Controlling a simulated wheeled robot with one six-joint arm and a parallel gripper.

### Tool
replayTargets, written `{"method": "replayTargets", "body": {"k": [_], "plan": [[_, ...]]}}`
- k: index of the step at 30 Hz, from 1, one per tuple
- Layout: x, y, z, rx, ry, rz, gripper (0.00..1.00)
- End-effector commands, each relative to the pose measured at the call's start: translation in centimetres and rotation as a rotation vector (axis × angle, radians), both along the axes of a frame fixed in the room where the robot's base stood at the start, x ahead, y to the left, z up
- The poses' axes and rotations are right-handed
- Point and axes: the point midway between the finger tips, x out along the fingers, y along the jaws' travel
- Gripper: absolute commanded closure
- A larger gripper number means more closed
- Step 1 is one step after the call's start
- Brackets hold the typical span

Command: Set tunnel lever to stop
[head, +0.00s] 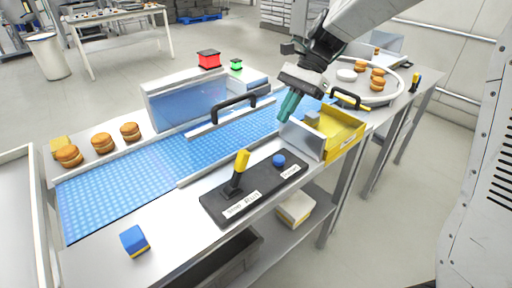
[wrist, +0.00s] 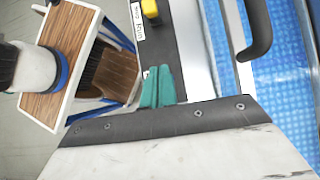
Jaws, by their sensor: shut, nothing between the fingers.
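The lever (head: 240,166) has a yellow grip on a dark stem. It stands on a black panel (head: 215,208) at the table's front edge and leans a little to the right in the head view. In the wrist view my gripper (wrist: 157,88) shows at the middle, with a yellow grip (wrist: 150,10) at the top edge.
A blue button (head: 279,160) is on the panel's right part. A yellow bin (head: 343,137) and a metal plate (head: 302,140) stand right of it. The tunnel (head: 185,101) spans the blue belt (head: 115,188).

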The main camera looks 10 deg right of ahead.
Motion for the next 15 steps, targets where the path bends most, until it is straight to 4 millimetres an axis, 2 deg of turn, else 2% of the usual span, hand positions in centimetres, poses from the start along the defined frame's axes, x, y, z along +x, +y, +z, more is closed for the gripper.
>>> {"method": "replayTargets", "body": {"k": [8, 11, 15], "plan": [[-0.2, 0.1, -0.2, 0.0, -0.002, 0.002, 1.0], [-0.5, 0.6, -1.0, 0.0, -0.002, 0.002, 1.0], [-1.5, 2.0, -3.0, 0.001, 0.001, 0.004, 1.0]]}}
